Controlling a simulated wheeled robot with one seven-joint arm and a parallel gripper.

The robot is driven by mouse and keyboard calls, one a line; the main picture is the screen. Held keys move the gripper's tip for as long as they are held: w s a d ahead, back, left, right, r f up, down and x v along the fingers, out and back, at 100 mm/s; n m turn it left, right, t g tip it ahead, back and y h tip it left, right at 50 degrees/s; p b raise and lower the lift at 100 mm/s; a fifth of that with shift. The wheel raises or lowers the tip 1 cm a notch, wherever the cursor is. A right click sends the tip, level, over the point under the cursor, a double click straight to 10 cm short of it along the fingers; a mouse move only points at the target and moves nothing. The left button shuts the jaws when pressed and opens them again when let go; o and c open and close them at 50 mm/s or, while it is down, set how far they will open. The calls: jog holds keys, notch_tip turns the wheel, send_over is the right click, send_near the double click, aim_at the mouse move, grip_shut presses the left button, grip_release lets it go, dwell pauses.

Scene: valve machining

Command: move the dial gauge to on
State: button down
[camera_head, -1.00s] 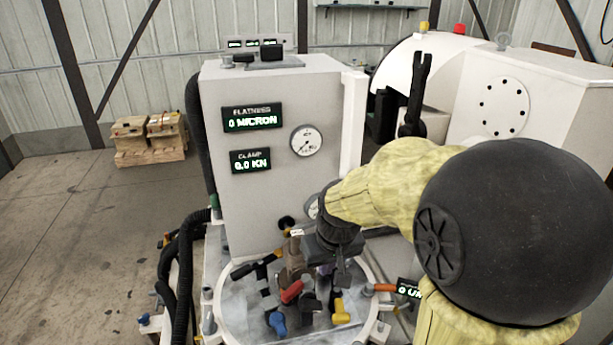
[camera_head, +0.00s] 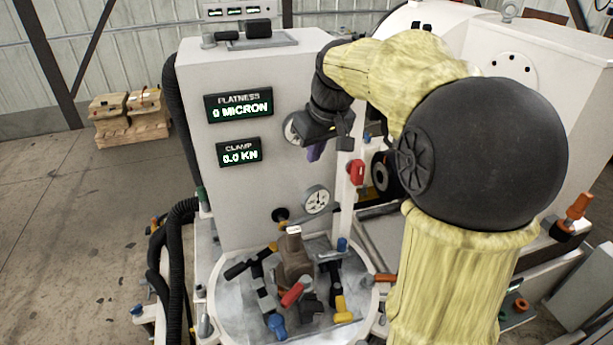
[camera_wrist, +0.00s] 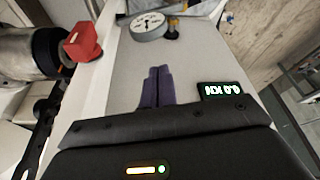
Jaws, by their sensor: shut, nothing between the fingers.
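Two round white dial gauges sit on the grey cabinet front; I cannot tell which one the task means. The upper gauge (camera_head: 293,128) is partly hidden behind my wrist in the head view. The lower gauge (camera_head: 317,200) is in clear sight, with a dark knob (camera_head: 281,214) to its left. The lower gauge also shows at the top of the wrist view (camera_wrist: 149,26), beyond my fingertips and apart from them. My gripper (camera_head: 315,152) has its purple fingers shut and empty, in front of the cabinet between the gauges; they also show in the wrist view (camera_wrist: 158,72).
A red handle (camera_head: 357,172) sits on the post right of my gripper. The flatness display (camera_head: 239,104) reads 0 MICRON and the clamp display (camera_head: 239,152) 0.0 KN. A round table (camera_head: 230,310) below carries a brown part (camera_head: 293,260) and several coloured clamps.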

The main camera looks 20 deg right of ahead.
aim_at(311, 190)
jog(key=d+p+x, duration=0.1)
jog(key=p+x, duration=0.2)
jog(key=x, duration=0.7)
jog(key=shift+a, duration=0.5)
jog(key=shift+s+d+f+b, duration=0.1)
jog(key=shift+s+d+b, duration=0.1)
jog(key=shift+s+b, duration=0.55)
jog(key=shift+s, duration=0.1)
jog(key=shift+r+p, duration=0.35)
jog(key=shift+p, duration=0.15)
jog(key=p+v, duration=0.6)
jog(key=v, duration=0.3)
jog(key=shift+w+d+r, duration=0.15)
jog(key=shift+w+d, duration=0.1)
